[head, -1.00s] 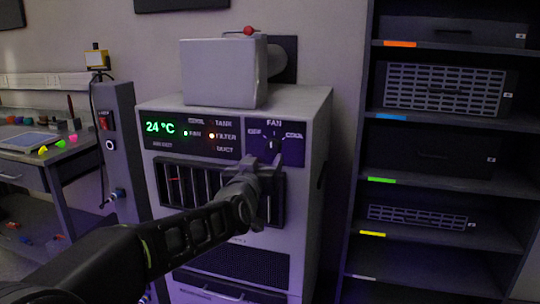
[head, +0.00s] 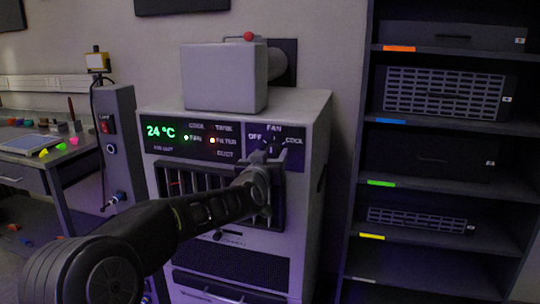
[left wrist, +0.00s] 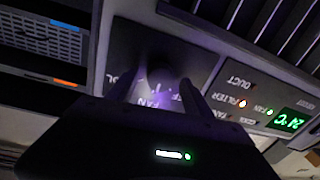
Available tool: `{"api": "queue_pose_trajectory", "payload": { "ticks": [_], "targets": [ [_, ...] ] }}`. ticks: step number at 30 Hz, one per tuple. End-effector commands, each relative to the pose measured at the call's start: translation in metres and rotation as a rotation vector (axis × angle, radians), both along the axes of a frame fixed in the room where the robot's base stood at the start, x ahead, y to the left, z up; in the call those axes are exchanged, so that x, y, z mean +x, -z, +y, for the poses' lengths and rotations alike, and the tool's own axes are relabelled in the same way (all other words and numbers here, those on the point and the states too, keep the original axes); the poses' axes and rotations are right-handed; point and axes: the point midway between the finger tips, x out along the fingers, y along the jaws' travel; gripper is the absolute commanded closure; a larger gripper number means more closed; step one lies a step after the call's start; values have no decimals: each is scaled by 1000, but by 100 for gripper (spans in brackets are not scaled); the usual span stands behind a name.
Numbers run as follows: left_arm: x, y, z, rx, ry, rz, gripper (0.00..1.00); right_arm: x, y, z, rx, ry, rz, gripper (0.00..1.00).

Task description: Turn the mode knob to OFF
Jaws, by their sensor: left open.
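The mode knob (head: 272,147) is a dark dial on the front panel of a grey unit (head: 315,130), with OFF at its left, FAN above and COOL at its right. My left gripper (head: 266,166) is at the knob's lower side and hides part of it. In the left wrist view, the open fingers of my left gripper (left wrist: 160,92) reach to either side of the dark knob (left wrist: 160,66). I cannot tell whether they touch it. The knob's pointer direction is not clear. My right gripper is not in view.
A display (head: 160,130) reads 24 °C, with a green FAN lamp and an orange FILTER lamp lit. A box (head: 225,78) with a red-knobbed lever sits on top. A shelf rack (head: 440,170) stands at right, and a workbench (head: 40,160) at left.

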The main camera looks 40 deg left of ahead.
Motion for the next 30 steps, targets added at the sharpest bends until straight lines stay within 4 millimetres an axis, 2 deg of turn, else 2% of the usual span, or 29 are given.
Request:
{"api": "queue_pose_trajectory", "payload": {
  "ticks": [4, 25, 30],
  "targets": [
    [0, 0, 0, 0, 0, 0, 42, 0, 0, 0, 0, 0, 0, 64],
    [0, 0, 0, -1, 0, 0, 100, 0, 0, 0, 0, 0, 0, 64],
    [0, 0, 0, -3, 0, 0, 100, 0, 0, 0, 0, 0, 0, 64]
  ]
}}
